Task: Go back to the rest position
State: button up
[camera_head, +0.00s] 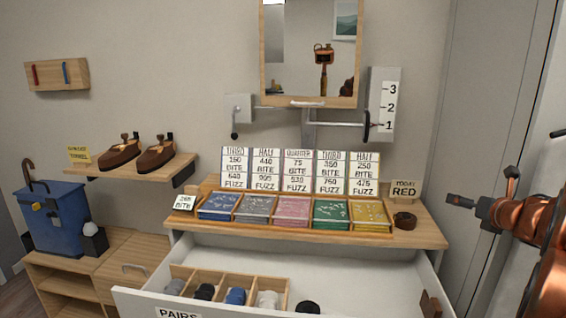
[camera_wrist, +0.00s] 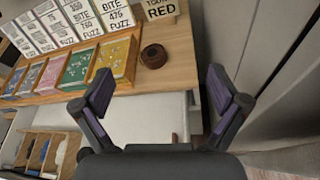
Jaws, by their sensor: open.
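My gripper (camera_wrist: 160,74) is open and empty in the wrist view, its two dark fingers spread wide. It points towards the right end of the wooden dresser top (camera_head: 429,236), with a dark brown roll (camera_wrist: 153,56) beyond the fingers and apart from them. In the head view my copper-coloured arm (camera_head: 545,215) reaches in from the right edge, to the right of the dresser and in front of the grey door panel. The exact finger gap is hard to make out there.
An open white drawer (camera_head: 215,303) juts forward, holding a divided wooden box (camera_head: 183,271) of rolled items. A tray (camera_head: 300,233) of coloured compartments and price cards stand on top. Left are a shelf (camera_head: 95,174) with shoes and a blue bin (camera_head: 52,225). A mirror (camera_head: 264,60) hangs above.

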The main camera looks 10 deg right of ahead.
jog(key=s+a+f+m+g+h+b, duration=0.1)
jog(key=s+a+f+m+g+b, duration=0.3)
jog(key=a+f+m, duration=0.65)
jog(key=s+a+f+m+g+h+b, duration=0.2)
jog(key=s+a+f+m+g, duration=0.5)
jog(key=m, duration=0.6)
jog(key=s+a+f+m+g+y+b, duration=0.1)
jog(key=s+a+f+m+g+y, duration=0.25)
jog(key=s+a, duration=0.8)
jog(key=s+a+f+m+g+y+b, duration=0.15)
jog(key=s+a+f+m, duration=0.3)
jog(key=s+a, duration=0.75)
notch_tip(320, 180, up, 20)
jog(key=w+p, duration=0.1)
jog(key=p, duration=1.8)
jog(key=shift+a+n+y+p, duration=0.3)
jog(key=shift+a+n+y, duration=0.05)
jog(key=shift+n+y, duration=0.1)
